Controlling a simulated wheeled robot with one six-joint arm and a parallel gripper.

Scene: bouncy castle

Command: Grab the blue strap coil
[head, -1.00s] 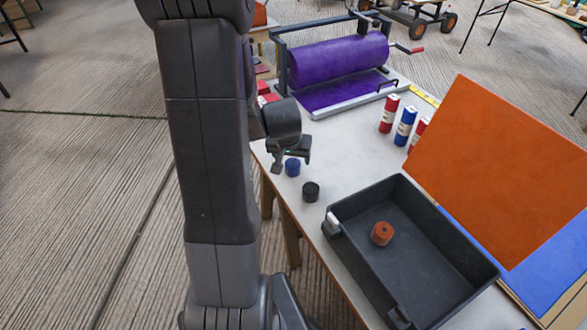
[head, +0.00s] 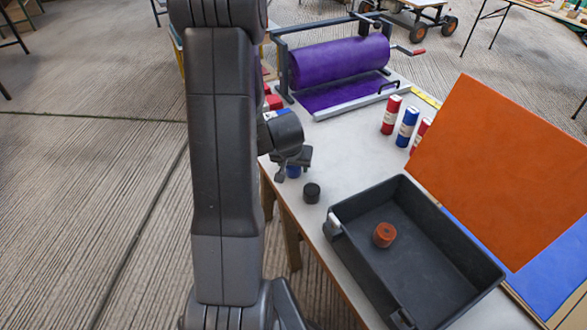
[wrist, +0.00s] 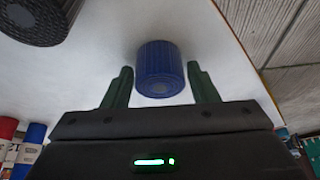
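The blue strap coil (wrist: 160,70) stands on the pale table top (head: 345,137). In the wrist view it lies between and just ahead of the two green fingertips of my gripper (wrist: 160,84), with a gap on each side. My gripper is open and empty. In the head view my gripper (head: 293,166) is over the blue coil (head: 293,172), hiding its upper part.
A black coil (head: 312,193) stands close by; it also shows in the wrist view (wrist: 35,18). A dark tray (head: 462,243) holds an orange-red coil (head: 384,235). A purple roll (head: 340,62) on a frame stands behind. Red and blue cylinders (head: 407,127) stand at right.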

